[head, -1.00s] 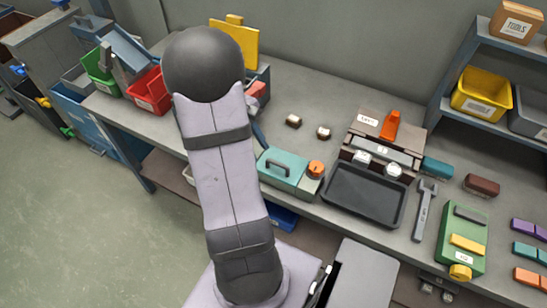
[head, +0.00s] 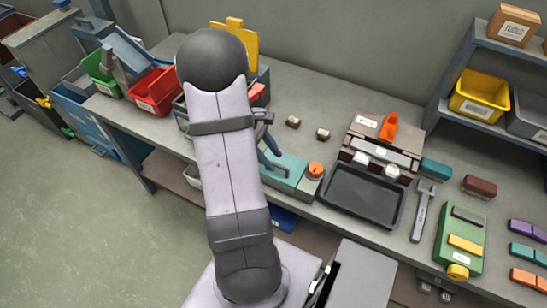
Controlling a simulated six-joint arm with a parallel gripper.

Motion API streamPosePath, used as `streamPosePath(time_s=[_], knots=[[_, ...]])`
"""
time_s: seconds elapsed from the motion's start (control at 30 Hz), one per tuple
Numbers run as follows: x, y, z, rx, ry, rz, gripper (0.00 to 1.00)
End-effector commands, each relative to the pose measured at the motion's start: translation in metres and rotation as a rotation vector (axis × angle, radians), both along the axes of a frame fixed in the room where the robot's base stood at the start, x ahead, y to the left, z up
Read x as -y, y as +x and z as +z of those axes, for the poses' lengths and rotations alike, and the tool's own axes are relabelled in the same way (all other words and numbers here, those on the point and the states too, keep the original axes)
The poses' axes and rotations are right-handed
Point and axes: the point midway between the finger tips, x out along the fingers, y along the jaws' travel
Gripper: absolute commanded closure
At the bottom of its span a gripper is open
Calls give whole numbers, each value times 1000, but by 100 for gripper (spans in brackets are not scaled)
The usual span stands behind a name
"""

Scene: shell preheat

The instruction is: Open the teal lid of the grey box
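The grey box (head: 283,186) stands near the front edge of the bench, right of my arm. Its teal lid (head: 291,166) looks closed and lies flat on top. An orange knob (head: 315,169) sits at the box's right end. My arm hides the left side of the box. The finger gap is too small to judge.
A black tray (head: 363,196) lies close right of the box, below a brown device with an orange lever (head: 389,126). Two small blocks (head: 293,122) lie behind the box on clear bench. Red (head: 154,91) and green bins stand at the left.

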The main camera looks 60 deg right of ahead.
Motion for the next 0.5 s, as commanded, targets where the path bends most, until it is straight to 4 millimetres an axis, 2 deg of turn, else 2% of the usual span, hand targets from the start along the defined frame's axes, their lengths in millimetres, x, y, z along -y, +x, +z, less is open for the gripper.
streamPosePath(time_s=[0.2,0.5], knots=[[3,-7,-15,-1,1,-2,70],[3,-7,-17,1,0,-1,70]])
